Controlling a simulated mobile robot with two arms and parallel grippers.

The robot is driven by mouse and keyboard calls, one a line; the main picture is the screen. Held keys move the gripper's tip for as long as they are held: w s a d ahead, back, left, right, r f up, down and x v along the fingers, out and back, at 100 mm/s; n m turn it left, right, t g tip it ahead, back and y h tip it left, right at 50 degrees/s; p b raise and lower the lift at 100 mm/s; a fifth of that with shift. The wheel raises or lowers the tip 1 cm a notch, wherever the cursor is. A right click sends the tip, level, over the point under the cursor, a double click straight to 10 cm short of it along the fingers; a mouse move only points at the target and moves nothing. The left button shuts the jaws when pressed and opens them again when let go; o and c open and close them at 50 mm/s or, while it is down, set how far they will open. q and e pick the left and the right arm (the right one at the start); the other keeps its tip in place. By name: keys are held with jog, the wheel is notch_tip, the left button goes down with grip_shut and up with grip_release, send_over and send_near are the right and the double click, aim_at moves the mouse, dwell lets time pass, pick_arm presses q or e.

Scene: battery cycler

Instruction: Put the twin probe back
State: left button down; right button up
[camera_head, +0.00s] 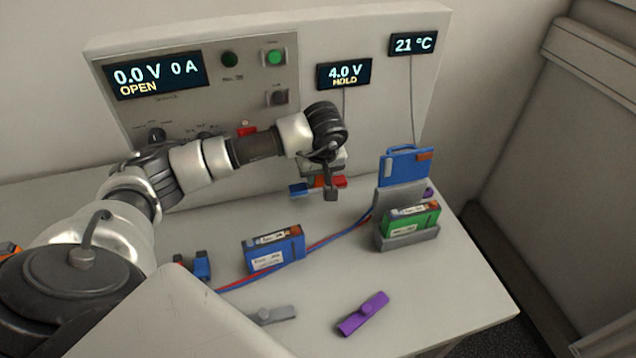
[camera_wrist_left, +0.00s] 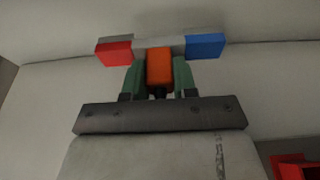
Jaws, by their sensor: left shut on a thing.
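The twin probe has a red end (camera_head: 332,182) and a blue end (camera_head: 299,189), joined by a grey bar. My left gripper (camera_head: 321,170) is shut on it and holds it in front of the cycler panel, apparently above the table. In the left wrist view, the green fingers (camera_wrist_left: 158,75) close on an orange block (camera_wrist_left: 159,66) at the middle of the grey bar. There the red end (camera_wrist_left: 114,54) is on the left and the blue end (camera_wrist_left: 205,46) on the right. My right gripper is in neither view.
A blue battery (camera_head: 273,248) stands on the table beside red and blue cables (camera_head: 325,243). A green battery (camera_head: 411,219) sits in a grey holder (camera_head: 410,242) at the right. A purple piece (camera_head: 363,314) and a grey piece (camera_head: 273,315) lie near the front. A blue clip (camera_head: 198,265) is at the left.

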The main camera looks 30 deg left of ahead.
aim_at(318, 185)
pick_arm(q)
notch_tip(318, 185, down, 3)
jog(key=shift+f+p, duration=0.2)
jog(key=shift+p, duration=0.15)
jog(key=shift+f, duration=0.3)
jog(key=shift+f, duration=0.2)
jog(key=c, duration=0.9)
grip_release()
jog(key=shift+r, duration=0.1)
